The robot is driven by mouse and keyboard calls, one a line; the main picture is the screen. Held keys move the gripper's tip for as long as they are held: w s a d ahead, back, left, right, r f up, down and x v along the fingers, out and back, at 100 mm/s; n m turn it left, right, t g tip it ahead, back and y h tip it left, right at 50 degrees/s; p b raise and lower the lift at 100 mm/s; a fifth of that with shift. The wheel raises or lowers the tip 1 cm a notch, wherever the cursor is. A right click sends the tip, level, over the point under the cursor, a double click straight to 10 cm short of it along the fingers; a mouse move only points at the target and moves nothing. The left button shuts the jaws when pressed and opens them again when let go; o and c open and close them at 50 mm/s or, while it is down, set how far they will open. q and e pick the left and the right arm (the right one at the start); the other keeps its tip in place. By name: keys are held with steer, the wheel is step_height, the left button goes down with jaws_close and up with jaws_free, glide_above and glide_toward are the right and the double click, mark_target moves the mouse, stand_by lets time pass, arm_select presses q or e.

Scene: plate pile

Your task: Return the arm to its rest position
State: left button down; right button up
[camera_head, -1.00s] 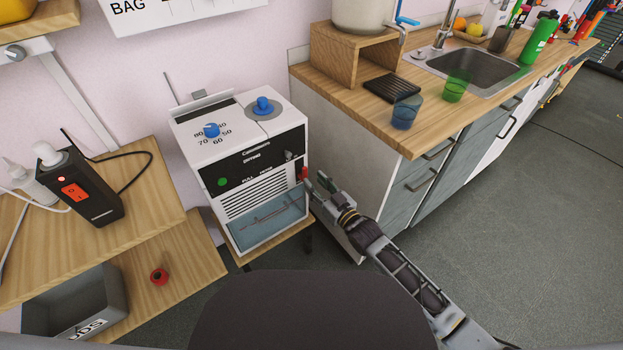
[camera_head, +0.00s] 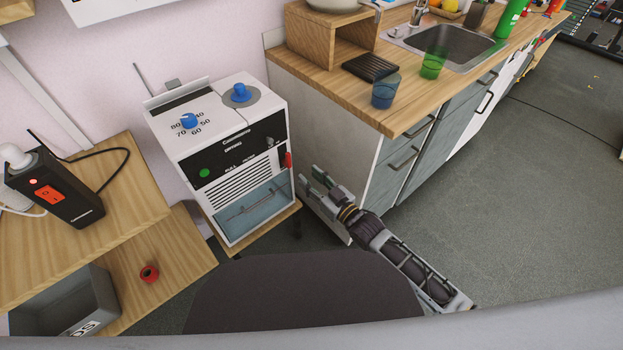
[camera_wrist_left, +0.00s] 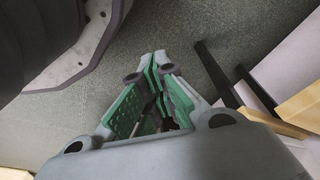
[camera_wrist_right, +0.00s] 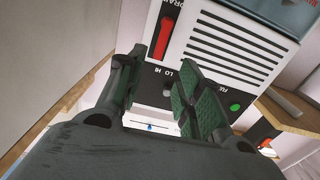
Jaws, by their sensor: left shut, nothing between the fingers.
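My right arm comes in from the lower right in the head view. Its gripper (camera_head: 318,182) is beside the right edge of the white appliance (camera_head: 225,145), in front of the counter's end panel, apart from both as far as I can see. In the right wrist view its green-padded fingers (camera_wrist_right: 160,75) are spread with nothing between them, and the appliance's vent slots and red handle (camera_wrist_right: 165,38) lie beyond. My left gripper is out of the head view. In the left wrist view its green-padded fingers (camera_wrist_left: 152,65) meet at the tips, empty, above the grey floor.
A wooden counter (camera_head: 405,112) with a sink and two cups (camera_head: 384,92) stands at upper right. A wooden shelf (camera_head: 120,190) with a black box (camera_head: 60,190), a red roll (camera_head: 149,273) and a grey bin (camera_head: 70,305) is at left.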

steer(key=shift+f, duration=0.1)
